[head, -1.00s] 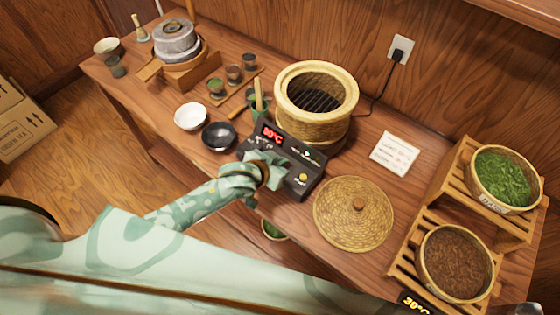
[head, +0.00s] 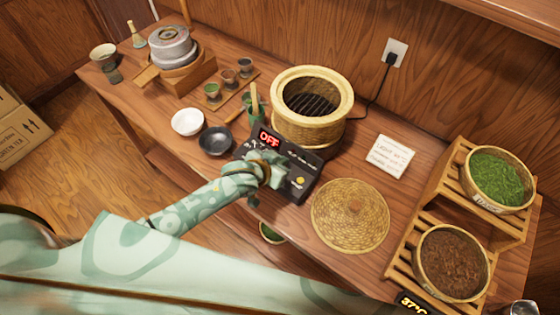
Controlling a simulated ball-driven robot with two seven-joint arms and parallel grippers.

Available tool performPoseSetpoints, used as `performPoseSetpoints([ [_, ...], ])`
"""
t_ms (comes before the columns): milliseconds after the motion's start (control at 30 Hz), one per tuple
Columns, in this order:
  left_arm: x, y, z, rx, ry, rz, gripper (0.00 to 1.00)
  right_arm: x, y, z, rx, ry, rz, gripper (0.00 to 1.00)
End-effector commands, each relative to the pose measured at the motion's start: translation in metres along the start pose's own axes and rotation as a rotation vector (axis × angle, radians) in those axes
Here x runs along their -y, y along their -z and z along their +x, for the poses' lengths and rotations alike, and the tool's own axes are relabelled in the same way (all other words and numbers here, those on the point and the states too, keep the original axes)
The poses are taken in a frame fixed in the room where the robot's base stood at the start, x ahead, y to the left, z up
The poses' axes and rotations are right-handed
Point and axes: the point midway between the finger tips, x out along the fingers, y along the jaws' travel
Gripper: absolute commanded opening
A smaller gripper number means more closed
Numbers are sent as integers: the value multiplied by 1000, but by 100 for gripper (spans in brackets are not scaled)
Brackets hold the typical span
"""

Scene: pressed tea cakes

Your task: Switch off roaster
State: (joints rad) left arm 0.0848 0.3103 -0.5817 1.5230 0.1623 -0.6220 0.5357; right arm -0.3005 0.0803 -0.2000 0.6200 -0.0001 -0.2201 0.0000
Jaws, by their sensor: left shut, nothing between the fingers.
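The roaster (head: 312,128) is a round wicker drum with a dark grill inside, standing at the back of the table. Its black control box (head: 306,181) sits in front, with a red display (head: 269,137) that reads OFF and a yellow button (head: 299,183) on its right part. My left gripper (head: 274,174) is shut and empty at the front of the control box, covering part of its face. Whether its fingertips touch the box is hidden. My right gripper is not in view.
A woven lid (head: 350,214) lies right of the box. A wooden rack (head: 447,196) holds baskets of green leaves (head: 497,178) and brown leaves (head: 453,262). White (head: 187,122) and black (head: 215,140) bowls stand left of the box. A cord runs from the wall outlet (head: 394,52).

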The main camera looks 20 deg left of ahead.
Motion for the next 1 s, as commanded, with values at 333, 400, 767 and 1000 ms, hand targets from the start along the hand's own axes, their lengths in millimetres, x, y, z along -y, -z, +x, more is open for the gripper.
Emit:
performPoseSetpoints([
  [333,7,29,-23,-1,3,-2,0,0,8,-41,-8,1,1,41],
  [400,10,40,-31,-1,3,-2,0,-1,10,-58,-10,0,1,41],
  [767,9,51,-102,1,2,-2,0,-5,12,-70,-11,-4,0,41],
  [1000,10,55,-121,0,2,-1,0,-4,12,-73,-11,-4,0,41],
])
